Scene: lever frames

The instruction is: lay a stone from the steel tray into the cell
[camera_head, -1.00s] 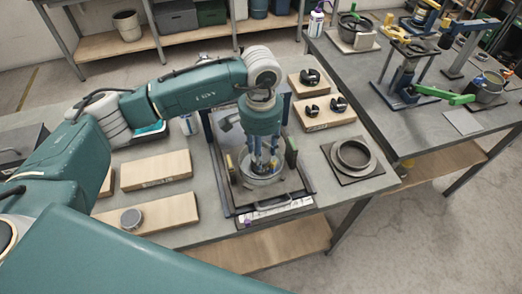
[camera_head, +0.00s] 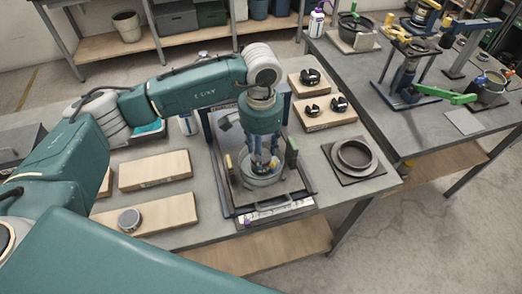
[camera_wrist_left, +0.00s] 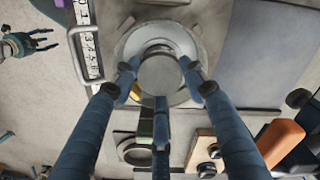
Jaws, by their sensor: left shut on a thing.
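My left gripper (camera_head: 264,160) reaches down over a round grey metal vessel, probably the cell (camera_head: 268,181). In the left wrist view its blue fingers (camera_wrist_left: 165,78) are shut on a grey disc, probably the stone (camera_wrist_left: 160,74). The disc overlaps the round cell (camera_wrist_left: 140,40) in that view; its height above the cell or inside it cannot be told. In the head view the fingers and vessel hide the disc. I cannot identify the steel tray with certainty. A teal hand with blue fingers, probably my right gripper (camera_wrist_left: 35,44), shows small at the wrist view's left.
A dark frame with a front handle (camera_head: 282,207) surrounds the vessel. Wooden boards (camera_head: 155,170) and a round tin (camera_head: 129,219) are at left. Black clips (camera_head: 311,107) sit on wooden blocks behind.

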